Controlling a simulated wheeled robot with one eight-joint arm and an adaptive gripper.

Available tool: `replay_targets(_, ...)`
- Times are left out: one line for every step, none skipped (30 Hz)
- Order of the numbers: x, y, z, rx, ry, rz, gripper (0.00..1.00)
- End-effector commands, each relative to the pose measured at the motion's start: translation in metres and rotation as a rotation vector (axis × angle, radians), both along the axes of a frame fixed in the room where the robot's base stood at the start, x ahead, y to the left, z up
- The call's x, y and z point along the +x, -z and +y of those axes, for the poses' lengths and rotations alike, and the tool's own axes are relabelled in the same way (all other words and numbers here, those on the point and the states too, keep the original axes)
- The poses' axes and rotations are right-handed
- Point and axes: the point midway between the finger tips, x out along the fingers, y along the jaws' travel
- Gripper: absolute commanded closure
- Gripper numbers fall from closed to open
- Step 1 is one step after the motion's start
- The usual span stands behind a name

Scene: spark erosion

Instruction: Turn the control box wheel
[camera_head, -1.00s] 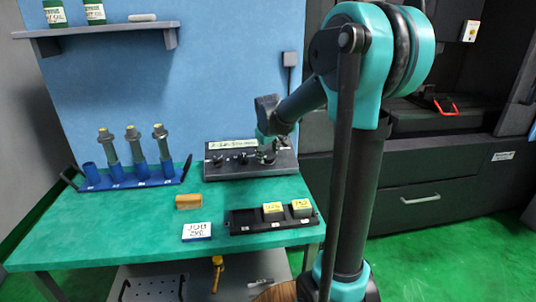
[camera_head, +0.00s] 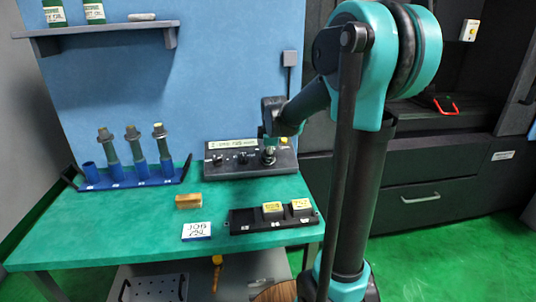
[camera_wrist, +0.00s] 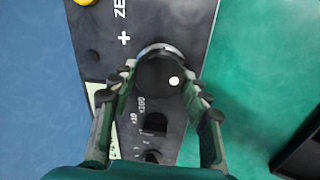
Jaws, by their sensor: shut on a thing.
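In the head view my gripper (camera_head: 269,154) is at the right part of the panel and hides most of the wheel. Smaller black knobs (camera_wrist: 154,122) lie beside it on the panel.
A blue rack (camera_head: 130,180) with several upright holders stands at the left. A yellow button (camera_wrist: 86,2) is on the panel. A dark machine (camera_head: 430,185) stands at the right.

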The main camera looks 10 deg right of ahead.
Motion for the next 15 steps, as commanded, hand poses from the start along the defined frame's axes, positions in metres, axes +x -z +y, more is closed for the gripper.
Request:
replay_targets(-0.0005,0.0002,-0.0001,-0.013,-0.032,0.000,0.82)
replay_targets(-0.0005,0.0002,-0.0002,-0.021,-0.053,0.001,0.82)
replay_targets(-0.0006,0.0003,-0.0002,-0.032,-0.080,0.001,0.82)
replay_targets(-0.0006,0.0003,-0.0001,-0.039,-0.098,0.000,0.82)
replay_targets(-0.0006,0.0003,-0.0001,-0.046,-0.116,0.001,0.82)
replay_targets(-0.0007,0.0004,-0.0001,-0.055,-0.138,0.000,0.82)
replay_targets(-0.0007,0.0004,-0.0001,-0.062,-0.154,0.001,0.82)
replay_targets(-0.0007,0.0004,-0.0001,-0.067,-0.168,0.001,0.82)
replay_targets(-0.0008,0.0004,-0.0001,-0.074,-0.185,0.001,0.82)
replay_targets(-0.0008,0.0004,-0.0001,-0.079,-0.198,0.001,0.82)
replay_targets(-0.0008,0.0004,-0.0002,-0.084,-0.209,0.001,0.82)
replay_targets(-0.0009,0.0005,-0.0002,-0.089,-0.222,0.001,0.82)
replay_targets(-0.0009,0.0005,-0.0003,-0.093,-0.231,0.001,0.82)
replay_targets(-0.0009,0.0005,-0.0003,-0.095,-0.239,0.001,0.82)
replay_targets(-0.0009,0.0005,-0.0004,-0.099,-0.247,0.002,0.82)
